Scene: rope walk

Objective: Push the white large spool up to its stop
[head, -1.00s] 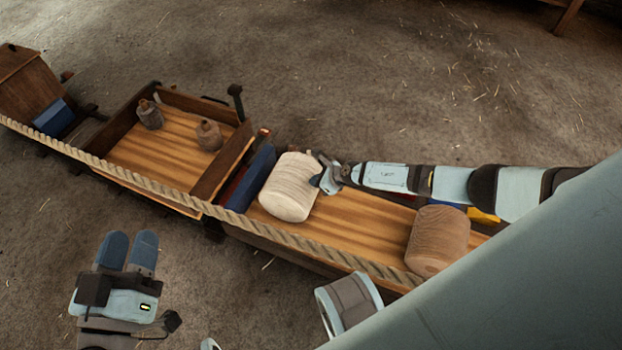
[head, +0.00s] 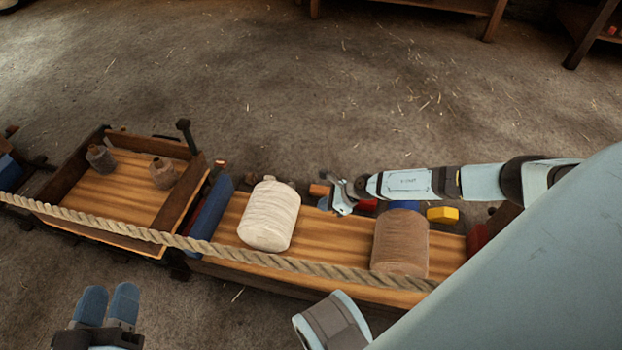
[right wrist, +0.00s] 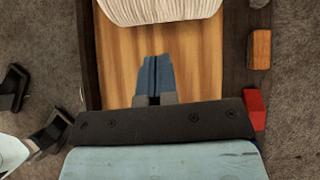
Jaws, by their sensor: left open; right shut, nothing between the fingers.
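The white large spool (head: 268,217) lies on its side on the wooden bed of the long cart, near its left end. A blue bar (head: 210,207) stands across that end, and a narrow strip of bare wood shows between bar and spool. My right gripper (head: 338,197) is shut and empty, to the right of the spool and apart from it. In the right wrist view its closed blue fingers (right wrist: 156,72) point at the spool (right wrist: 160,10) across bare wood. My left gripper (head: 107,304) is open and empty, low at the left, in front of the carts.
A brown spool (head: 400,243) lies on the bed farther right. A rope (head: 260,257) runs along the near side of the carts. A yellow block (head: 442,214) sits at the far edge. The left cart (head: 120,200) holds two small spools.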

